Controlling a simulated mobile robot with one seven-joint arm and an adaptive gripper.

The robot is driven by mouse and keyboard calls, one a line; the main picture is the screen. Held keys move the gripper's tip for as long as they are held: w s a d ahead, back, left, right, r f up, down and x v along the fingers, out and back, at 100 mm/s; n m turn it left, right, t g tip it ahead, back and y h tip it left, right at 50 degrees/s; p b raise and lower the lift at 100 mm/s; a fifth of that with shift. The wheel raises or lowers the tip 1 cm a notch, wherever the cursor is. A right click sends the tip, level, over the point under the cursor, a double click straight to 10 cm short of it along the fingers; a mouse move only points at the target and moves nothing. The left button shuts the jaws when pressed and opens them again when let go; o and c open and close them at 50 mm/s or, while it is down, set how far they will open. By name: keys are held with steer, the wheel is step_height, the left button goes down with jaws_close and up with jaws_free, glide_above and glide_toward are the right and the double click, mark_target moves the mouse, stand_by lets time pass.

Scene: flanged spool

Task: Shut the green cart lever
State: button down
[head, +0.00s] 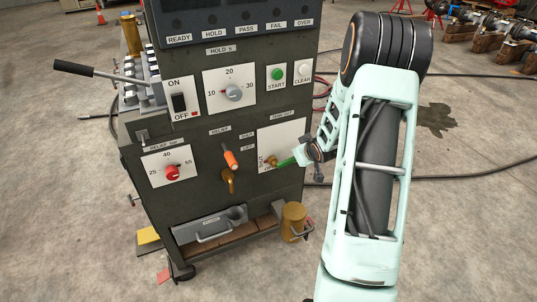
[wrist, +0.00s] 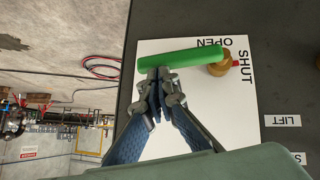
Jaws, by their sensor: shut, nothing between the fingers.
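The green cart lever (head: 287,162) sits on a white plate (head: 291,136) at the right of the dark cart's front. In the wrist view its green handle (wrist: 180,59) runs left from a brass valve body (wrist: 220,66). The OPEN label (wrist: 215,42) is beside the valve above the handle, and the SHUT label (wrist: 243,67) is at the valve's other end, away from the handle. My gripper (wrist: 158,76) is shut and empty, its tips at the handle's lower edge near the middle; contact cannot be told. In the head view my gripper (head: 306,155) is at the handle's free end.
An orange-tipped relief lever (head: 231,160) and a red knob (head: 172,173) are left of the plate. START (head: 277,73) and CLEAR (head: 303,73) buttons are above. A brass cylinder (head: 294,220) stands below. Open concrete floor lies to the right, with cables on it.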

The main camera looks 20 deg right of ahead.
steer(key=shift+d+f, duration=0.3)
steer(key=shift+f, duration=0.15)
stand_by(0.5)
